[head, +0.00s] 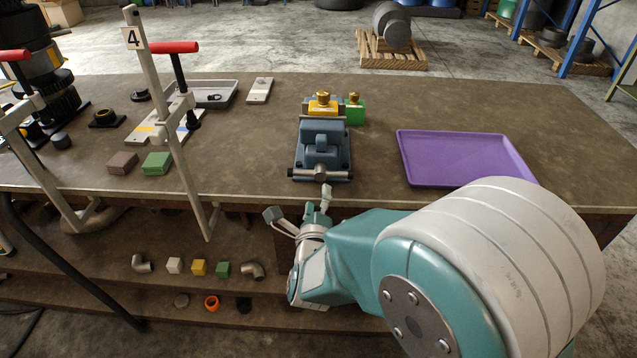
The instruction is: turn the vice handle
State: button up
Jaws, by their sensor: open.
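A blue-grey vice (322,150) stands near the front edge of the table, in the middle of the head view. Its handle (320,173) is a bar across the front of the vice, lying roughly level, with a round hub at its middle. A yellow block with a brass knob (322,104) shows at the back of the vice. My gripper (298,216) is open and empty, in front of the table edge and below the vice handle, apart from it. One finger reaches up towards the handle and another points left.
A purple tray (462,158) lies right of the vice. A green block with a brass knob (354,109) stands behind it. A pole marked 4 (165,110) and a red-topped tool (178,75) stand left. Small fittings lie on the lower shelf (100,262). The tabletop around the vice is mostly clear.

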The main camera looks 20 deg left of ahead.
jog(key=v, duration=0.4)
jog(key=shift+s, duration=0.2)
jog(key=d+r+n+g, duration=0.6)
jog(key=d+n, duration=0.6)
jog(key=d, duration=0.1)
jog(key=s+d+r+n+g+h, duration=0.1)
jog(key=s+d+n+g+h, duration=0.3)
jog(key=s+d+n, duration=0.5)
jog(key=s+d+g, duration=0.1)
jog(key=s+d, duration=0.5)
jog(key=d, duration=0.1)
jog(key=shift+s+d+n+g, duration=0.3)
jog(key=shift+s+n+g, duration=0.05)
jog(key=shift+n+g, duration=0.05)
jog(key=shift+r, duration=0.15)
